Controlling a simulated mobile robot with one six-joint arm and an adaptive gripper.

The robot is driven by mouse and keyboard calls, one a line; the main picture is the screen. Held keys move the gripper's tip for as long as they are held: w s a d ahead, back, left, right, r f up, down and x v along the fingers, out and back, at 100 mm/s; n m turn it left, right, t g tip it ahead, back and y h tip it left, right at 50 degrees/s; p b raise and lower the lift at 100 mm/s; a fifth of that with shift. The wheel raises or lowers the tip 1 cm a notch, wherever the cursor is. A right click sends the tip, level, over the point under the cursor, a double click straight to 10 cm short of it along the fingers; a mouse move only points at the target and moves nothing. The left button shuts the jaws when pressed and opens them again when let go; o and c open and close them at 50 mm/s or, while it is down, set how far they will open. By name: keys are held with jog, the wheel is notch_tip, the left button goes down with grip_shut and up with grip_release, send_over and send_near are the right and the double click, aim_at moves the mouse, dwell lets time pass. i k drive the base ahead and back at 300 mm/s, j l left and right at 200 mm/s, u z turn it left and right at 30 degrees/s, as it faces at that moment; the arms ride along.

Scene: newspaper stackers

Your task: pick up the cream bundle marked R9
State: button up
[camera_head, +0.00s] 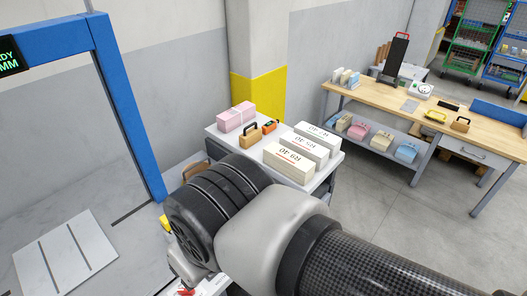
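The cream bundle that appears to be marked R9 (289,164) lies at the front of a row of three pale bundles on a small white-topped stand (334,160). Its lettering is small. A second bundle (305,151) and a third bundle (319,138) lie behind it, side by side; their marks are hard to read. My arm crosses the lower middle of the view, in front of the stand, and hides part of it. The fingers of my gripper cannot be made out, and nothing is visibly held.
A pink tied bundle (236,117), a tan block with a dark handle (250,136) and an orange device (270,127) share the stand. A blue frame (125,110) stands left. A wooden workbench (395,102) with a lower shelf is at right; the floor between is clear.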

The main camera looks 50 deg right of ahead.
aim_at(301, 170)
jog(key=l+z, duration=0.1)
jog(key=z, duration=1.6)
jog(key=i+l, duration=1)
jog(key=i, duration=0.2)
